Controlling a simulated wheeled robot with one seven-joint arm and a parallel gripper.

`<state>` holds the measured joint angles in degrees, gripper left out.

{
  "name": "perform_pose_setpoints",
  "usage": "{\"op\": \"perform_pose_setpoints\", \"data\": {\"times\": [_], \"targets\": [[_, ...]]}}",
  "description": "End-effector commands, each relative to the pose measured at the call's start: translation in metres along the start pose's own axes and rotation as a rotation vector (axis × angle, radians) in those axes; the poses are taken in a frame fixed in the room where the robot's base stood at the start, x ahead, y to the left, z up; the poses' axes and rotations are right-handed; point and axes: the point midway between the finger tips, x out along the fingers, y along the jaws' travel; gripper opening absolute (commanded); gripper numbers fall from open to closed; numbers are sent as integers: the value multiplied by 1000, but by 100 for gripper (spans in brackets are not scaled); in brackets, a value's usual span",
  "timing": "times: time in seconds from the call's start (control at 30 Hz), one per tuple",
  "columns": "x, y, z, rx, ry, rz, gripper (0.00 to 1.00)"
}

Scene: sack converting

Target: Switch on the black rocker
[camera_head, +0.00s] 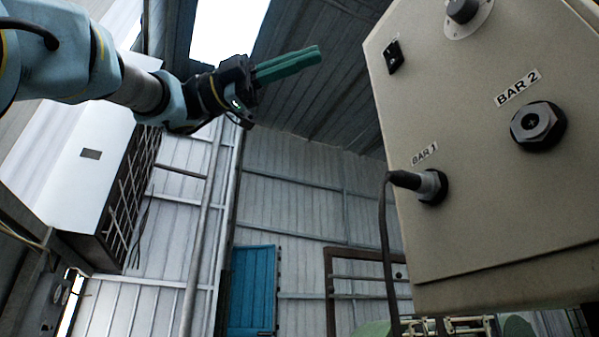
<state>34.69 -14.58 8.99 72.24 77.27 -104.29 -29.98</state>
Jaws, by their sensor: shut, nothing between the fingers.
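The black rocker (393,57) is a small switch on the left part of the beige control box (470,200), near the box's upper left edge. Its on or off position is too small to tell. My gripper (318,55) has green fingers, shut together with nothing between them. It points right towards the rocker, and in the picture a gap separates the fingertips from the box's edge. The distance in depth cannot be told from this one view.
Below the rocker, a black plug with a hanging cable (386,250) sits in the BAR 1 socket (433,187). The BAR 2 socket (538,126) is capped or empty. A black knob (462,10) is at the top. Open air surrounds my gripper.

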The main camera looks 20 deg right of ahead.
Motion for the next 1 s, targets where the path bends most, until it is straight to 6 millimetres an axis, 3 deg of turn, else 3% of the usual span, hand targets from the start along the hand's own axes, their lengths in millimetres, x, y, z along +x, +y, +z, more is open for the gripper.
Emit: {"op": "perform_pose_setpoints", "data": {"times": [0.3,0.6,1.0], "targets": [[67,-2,-1,0,2,1,0],[88,-1,26,-2,0,1,0],[91,0,29,0,-1,0,0]]}}
